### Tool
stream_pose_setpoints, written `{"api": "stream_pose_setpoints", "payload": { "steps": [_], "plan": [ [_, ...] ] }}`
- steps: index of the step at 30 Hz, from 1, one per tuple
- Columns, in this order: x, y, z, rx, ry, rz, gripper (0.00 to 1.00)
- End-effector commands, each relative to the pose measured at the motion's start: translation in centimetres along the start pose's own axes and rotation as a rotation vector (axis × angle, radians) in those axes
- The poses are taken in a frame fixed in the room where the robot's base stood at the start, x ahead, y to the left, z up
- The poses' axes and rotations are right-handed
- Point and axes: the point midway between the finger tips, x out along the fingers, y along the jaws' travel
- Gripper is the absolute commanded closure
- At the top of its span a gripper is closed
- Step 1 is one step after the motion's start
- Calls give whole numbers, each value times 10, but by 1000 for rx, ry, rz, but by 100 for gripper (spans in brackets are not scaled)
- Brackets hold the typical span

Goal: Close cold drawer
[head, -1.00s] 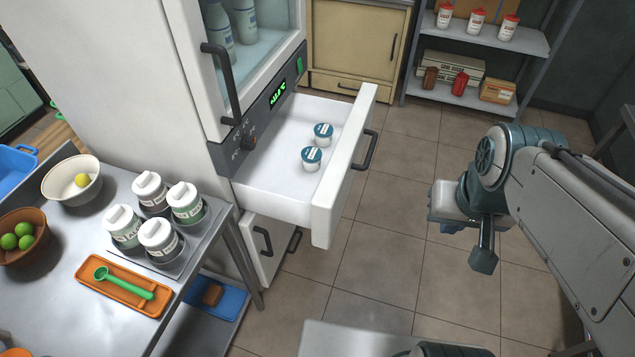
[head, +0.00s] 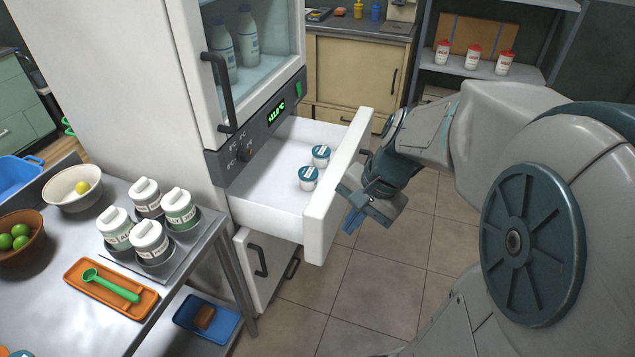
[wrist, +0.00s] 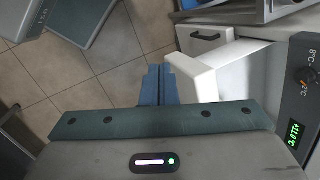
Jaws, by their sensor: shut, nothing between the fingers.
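The cold drawer (head: 270,200) under the glass-door fridge is pulled well out. Two small cups with blue lids (head: 308,178) stand inside it. The panel also shows in the wrist view (wrist: 207,78), just right of my fingers. My gripper (head: 352,222) is shut and empty, its blue fingers (wrist: 158,84) pressed together. It is on the outer side of the panel, close to it; I cannot tell whether they touch.
A steel table (head: 55,270) at the left holds lidded jars (head: 150,241), an orange tray (head: 110,288) and bowls. A white lower compartment (head: 258,268) with dark handles is below the drawer. Shelves (head: 480,68) stand at the back right. The tiled floor (head: 385,285) right of the drawer is clear.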

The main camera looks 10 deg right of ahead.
Motion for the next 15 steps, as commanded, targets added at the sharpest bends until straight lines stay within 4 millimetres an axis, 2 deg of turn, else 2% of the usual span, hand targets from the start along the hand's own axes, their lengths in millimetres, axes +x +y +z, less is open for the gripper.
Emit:
{"api": "stream_pose_setpoints", "payload": {
  "steps": [1,6,12,15],
  "plan": [
    [21,5,-19,133,-38,-30,100],
    [59,12,-78,581,-154,-151,100],
    [95,35,-148,1022,-260,-280,100],
    [106,47,-172,1166,-295,-328,100]
  ]
}}
